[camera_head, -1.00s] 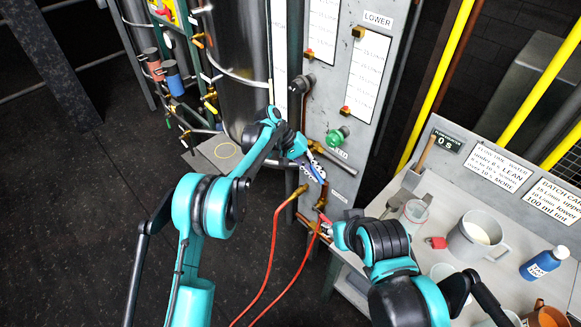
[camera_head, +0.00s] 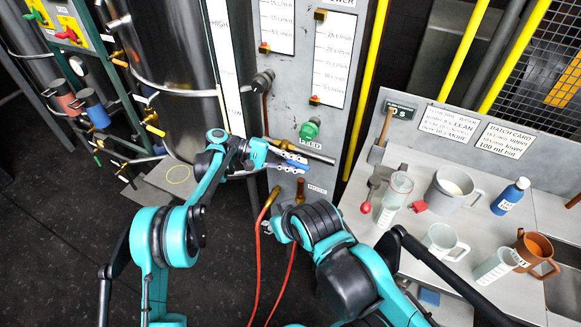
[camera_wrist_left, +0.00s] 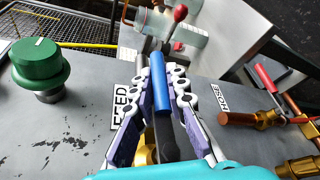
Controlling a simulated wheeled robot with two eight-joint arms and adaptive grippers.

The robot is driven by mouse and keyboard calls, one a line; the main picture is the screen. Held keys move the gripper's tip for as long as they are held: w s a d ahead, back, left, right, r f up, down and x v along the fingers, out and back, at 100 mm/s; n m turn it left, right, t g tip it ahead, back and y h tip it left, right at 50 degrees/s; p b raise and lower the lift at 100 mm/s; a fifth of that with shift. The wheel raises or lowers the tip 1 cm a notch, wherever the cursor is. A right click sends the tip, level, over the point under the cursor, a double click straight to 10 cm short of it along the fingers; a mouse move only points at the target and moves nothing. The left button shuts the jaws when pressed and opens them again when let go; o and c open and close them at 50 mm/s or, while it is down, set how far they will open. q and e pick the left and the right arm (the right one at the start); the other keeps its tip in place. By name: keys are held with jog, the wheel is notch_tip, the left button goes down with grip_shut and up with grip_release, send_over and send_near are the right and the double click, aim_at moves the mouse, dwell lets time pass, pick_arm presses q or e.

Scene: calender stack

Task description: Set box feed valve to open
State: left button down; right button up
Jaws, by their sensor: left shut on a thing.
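The feed valve is on the grey panel, beside the FEED label (camera_wrist_left: 122,105). Its lever has a blue handle (camera_wrist_left: 162,85), with brass body (camera_wrist_left: 146,145) low between my fingers in the left wrist view. My left gripper (camera_head: 296,164) is shut on this blue handle, its jointed fingers on either side. In the head view the gripper points right, just below a steel pipe (camera_head: 312,153); the fingers largely hide the lever there. My right arm's end (camera_head: 280,228) is by the hose fittings below; its fingertips are hidden.
A green knob (camera_head: 310,130) sits above the FEED label. A red-handled brass valve (camera_wrist_left: 265,115) is near the HOSE label. Red hoses (camera_head: 262,250) hang below. The bench (camera_head: 400,160) at right holds jugs, a blue bottle (camera_head: 510,196) and a scoop.

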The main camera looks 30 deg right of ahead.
dwell(0.5)
pick_arm(q)
jog(key=c, duration=1.5)
grip_release()
jog(key=shift+a, duration=0.1)
jog(key=shift+w+r, duration=0.1)
jog(key=v, duration=1.2)
